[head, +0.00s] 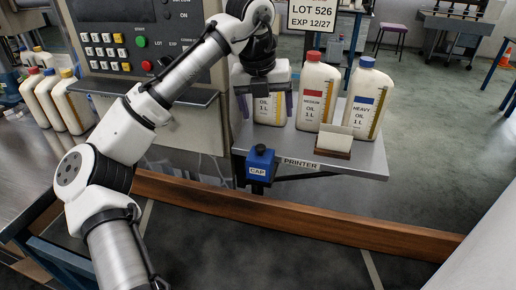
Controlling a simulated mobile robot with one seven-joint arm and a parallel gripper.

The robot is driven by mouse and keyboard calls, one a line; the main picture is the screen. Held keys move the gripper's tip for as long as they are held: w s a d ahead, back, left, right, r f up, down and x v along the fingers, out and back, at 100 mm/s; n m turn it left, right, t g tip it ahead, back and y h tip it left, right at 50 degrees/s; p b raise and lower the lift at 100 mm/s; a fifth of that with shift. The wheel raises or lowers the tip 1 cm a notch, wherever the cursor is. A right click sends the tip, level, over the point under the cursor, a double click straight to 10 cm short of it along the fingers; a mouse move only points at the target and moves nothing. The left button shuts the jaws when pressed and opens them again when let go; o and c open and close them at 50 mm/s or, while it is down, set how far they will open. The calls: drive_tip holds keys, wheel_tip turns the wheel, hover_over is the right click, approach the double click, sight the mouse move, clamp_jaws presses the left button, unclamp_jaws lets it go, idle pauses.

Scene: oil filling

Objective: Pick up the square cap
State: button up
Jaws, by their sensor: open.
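A blue box labelled CAP (260,166) is fixed at the front left edge of the printer shelf (368,165). A small dark piece (260,149) sits on its top; I cannot tell whether it is the square cap. My gripper (265,106) is open and points down, above and behind the blue box in the picture. Its two fingers show on either side of the left oil bottle (270,111) in this view; I cannot tell whether they touch it. The gripper hides that bottle's top.
Two more oil bottles stand on the shelf, MEDIUM with a red cap (315,95) and HEAVY with a blue cap (367,100). A card holder (334,143) stands in front. A control panel (125,42) is behind my arm. A wooden beam (300,217) runs below the shelf.

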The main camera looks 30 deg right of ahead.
sight(262, 147)
drive_tip(key=a+f+m+y, duration=0.1)
drive_tip(key=s+a+f+y, duration=0.1)
drive_tip(key=shift+s+f+m+g+y, duration=0.1)
drive_tip(key=shift+f+m+g+y, duration=0.2)
drive_tip(key=shift+m+g, duration=0.1)
wheel_tip(262, 147, down, 7)
drive_tip(key=shift+r, duration=0.2)
drive_tip(key=shift+w+f+p, duration=0.2)
drive_tip(key=shift+f+p, duration=0.3)
drive_tip(key=shift+f, duration=2.45)
drive_tip(key=c, duration=1.1)
drive_tip(key=shift+o, duration=0.2)
drive_tip(key=shift+r, duration=0.1)
